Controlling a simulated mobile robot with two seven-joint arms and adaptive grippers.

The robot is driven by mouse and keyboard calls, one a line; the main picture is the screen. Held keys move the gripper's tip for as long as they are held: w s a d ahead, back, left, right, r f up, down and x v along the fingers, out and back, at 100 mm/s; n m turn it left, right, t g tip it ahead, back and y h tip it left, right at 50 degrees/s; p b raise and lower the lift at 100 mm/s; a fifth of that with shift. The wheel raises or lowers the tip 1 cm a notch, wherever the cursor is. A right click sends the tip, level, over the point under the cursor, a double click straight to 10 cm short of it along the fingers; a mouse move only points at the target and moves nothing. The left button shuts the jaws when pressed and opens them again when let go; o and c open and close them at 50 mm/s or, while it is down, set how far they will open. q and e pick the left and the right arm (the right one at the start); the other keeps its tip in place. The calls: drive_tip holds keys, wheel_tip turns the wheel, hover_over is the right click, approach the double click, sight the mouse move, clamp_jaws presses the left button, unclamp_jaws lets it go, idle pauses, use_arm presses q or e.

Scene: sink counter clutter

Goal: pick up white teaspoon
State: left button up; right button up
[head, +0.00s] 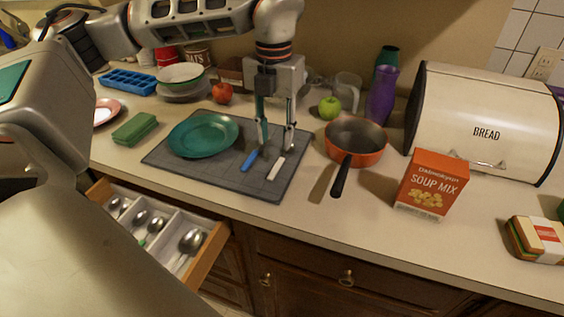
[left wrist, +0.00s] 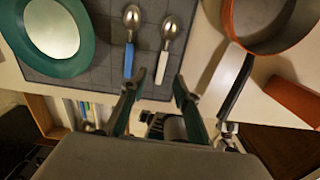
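The white teaspoon (head: 276,168) lies on the dark grey mat (head: 225,178); in the head view my gripper hides its bowl. In the left wrist view the white teaspoon (left wrist: 166,45) shows whole, beside a blue-handled teaspoon (left wrist: 129,52). The blue handle (head: 250,160) also shows in the head view. My left gripper (head: 277,150) points down over the mat, open and empty. In the left wrist view its fingertips (left wrist: 160,77) appear on either side of the white handle's end. I cannot tell the exact height gap. My right gripper is not in view.
A teal plate (head: 203,136) lies on the mat's left. An orange pan (head: 357,142), soup mix box (head: 432,184) and bread box (head: 485,120) stand to the right. An open drawer (head: 208,252) below the counter's front edge holds several spoons. A green apple (head: 330,107) is behind.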

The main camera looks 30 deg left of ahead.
sight(277, 166)
use_arm(q)
drive_tip(key=f, duration=0.7)
drive_tip(key=shift+s+d, duration=0.1)
drive_tip(key=shift+d, duration=0.15)
clamp_jaws()
